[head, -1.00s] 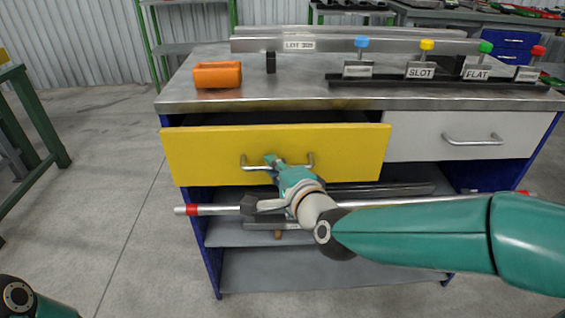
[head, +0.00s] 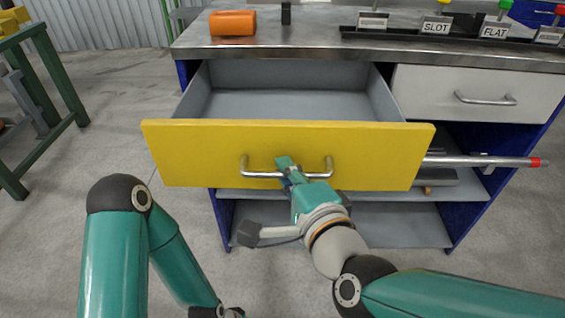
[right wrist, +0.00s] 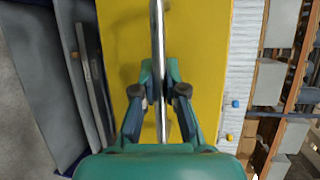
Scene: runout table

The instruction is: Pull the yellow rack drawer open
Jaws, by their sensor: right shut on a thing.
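The yellow drawer (head: 370,155) stands well out from the bench, and its grey empty inside (head: 290,103) shows from above. A metal bar handle (head: 328,166) is fixed across its front. My right gripper (head: 287,170) is shut on the handle near its middle. In the right wrist view the handle (right wrist: 158,40) runs upright between the two fingers of the gripper (right wrist: 160,88), with the yellow front (right wrist: 210,60) behind it. My left arm is at the lower left of the head view, with its gripper not clearly visible.
The bench top (head: 300,48) carries an orange block (head: 232,23) and a black rack of labelled pieces (head: 400,38). A closed white drawer (head: 430,90) is to the right. A red-tipped metal rod (head: 490,161) sticks out below it. A green stand (head: 62,75) is at left.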

